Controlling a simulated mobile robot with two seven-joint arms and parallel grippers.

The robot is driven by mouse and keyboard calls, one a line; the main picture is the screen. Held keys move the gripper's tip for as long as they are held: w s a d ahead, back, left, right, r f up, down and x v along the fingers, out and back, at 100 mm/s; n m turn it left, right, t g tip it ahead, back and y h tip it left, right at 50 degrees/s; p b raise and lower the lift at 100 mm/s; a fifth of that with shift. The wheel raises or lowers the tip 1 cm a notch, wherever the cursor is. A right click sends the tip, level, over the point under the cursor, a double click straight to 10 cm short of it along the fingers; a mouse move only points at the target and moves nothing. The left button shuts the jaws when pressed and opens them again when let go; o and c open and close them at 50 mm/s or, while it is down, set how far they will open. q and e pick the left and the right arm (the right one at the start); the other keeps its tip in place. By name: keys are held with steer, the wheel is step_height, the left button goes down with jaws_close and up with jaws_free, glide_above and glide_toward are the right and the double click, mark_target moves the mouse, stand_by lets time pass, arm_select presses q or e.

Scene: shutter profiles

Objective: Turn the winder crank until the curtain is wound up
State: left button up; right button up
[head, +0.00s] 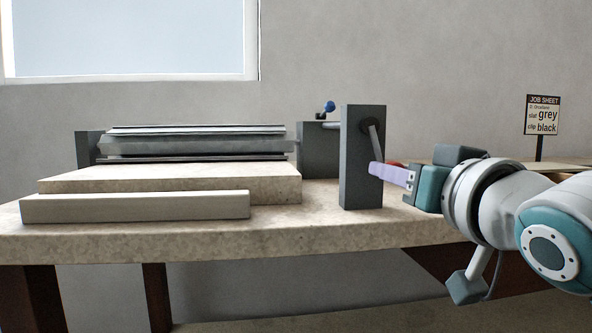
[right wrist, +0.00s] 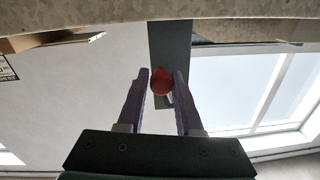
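In the head view, the near finger hides most of this knob. My right gripper (head: 388,173) appears open around the knob. The grey slatted curtain (head: 195,145) lies along the winder to the left; how much is wound cannot be told. My left gripper is out of view.
A small blue knob (head: 329,106) stands on a grey block (head: 318,150) behind the post. A pale bar (head: 135,206) lies along the stone bench's (head: 330,222) front. A job sheet (head: 542,114) naming grey slat and black clip stands at right.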

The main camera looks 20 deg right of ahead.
jaws_close()
steer(key=shift+f, duration=0.1)
stand_by(0.8)
